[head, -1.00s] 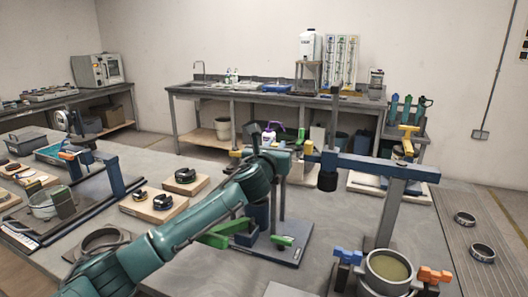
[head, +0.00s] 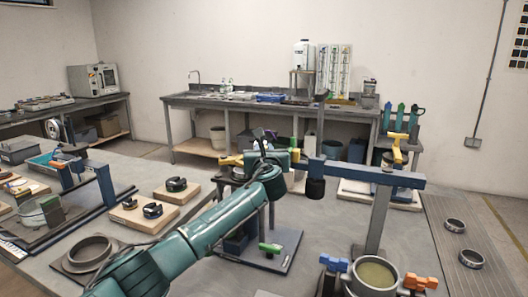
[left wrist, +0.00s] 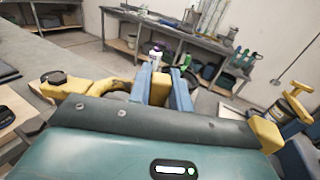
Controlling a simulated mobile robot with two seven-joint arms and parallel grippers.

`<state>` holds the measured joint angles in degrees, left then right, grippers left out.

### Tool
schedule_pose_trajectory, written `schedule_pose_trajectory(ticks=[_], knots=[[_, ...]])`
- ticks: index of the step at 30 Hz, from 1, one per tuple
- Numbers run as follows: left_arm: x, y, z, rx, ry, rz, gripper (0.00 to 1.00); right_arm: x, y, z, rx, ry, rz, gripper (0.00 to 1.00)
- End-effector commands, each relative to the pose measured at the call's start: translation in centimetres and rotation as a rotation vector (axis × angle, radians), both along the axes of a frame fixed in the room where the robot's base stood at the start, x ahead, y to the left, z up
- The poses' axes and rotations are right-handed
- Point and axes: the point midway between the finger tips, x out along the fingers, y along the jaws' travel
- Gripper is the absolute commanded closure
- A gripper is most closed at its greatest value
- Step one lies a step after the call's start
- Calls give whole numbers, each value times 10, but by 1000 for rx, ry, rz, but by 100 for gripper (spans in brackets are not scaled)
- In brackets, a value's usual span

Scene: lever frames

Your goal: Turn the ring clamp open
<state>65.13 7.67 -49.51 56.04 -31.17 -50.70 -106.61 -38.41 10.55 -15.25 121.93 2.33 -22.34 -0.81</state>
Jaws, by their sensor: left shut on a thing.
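Yellow ring-clamp parts (head: 230,160) show left of my teal wrist in the head view, and another yellow piece (head: 295,155) shows to its right. In the left wrist view, a yellow curved part with a dark knob (left wrist: 62,84) lies left of my fingers. My left gripper (left wrist: 162,84) has its two blue fingers closed on an upright yellow lever (left wrist: 160,90). In the head view, my wrist hides the fingers and most of the clamp. My right gripper is not in view.
A blue crossbeam (head: 375,174) with a dark plunger (head: 316,187) stands just right of my wrist. A round pot (head: 375,276) with blue and orange clips is at front right. A green-handled stand (head: 270,248) is below my arm. Wooden blocks (head: 175,190) lie left.

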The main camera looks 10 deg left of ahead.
Motion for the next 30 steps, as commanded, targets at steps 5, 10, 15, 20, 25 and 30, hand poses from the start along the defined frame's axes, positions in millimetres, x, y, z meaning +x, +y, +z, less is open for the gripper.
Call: schedule_pose_trajectory(ticks=[5,10,15,20,25,30], knots=[[0,0,1,1,-2,0,100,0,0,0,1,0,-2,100],[0,0,1,0,-1,0,74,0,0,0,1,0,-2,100],[0,0,1,-1,-1,-1,60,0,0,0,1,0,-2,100],[0,0,1,0,-1,-1,58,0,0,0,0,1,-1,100],[-2,-1,0,-1,-1,-2,58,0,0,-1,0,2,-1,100],[-15,-4,0,-1,-2,-3,58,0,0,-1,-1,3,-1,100]])
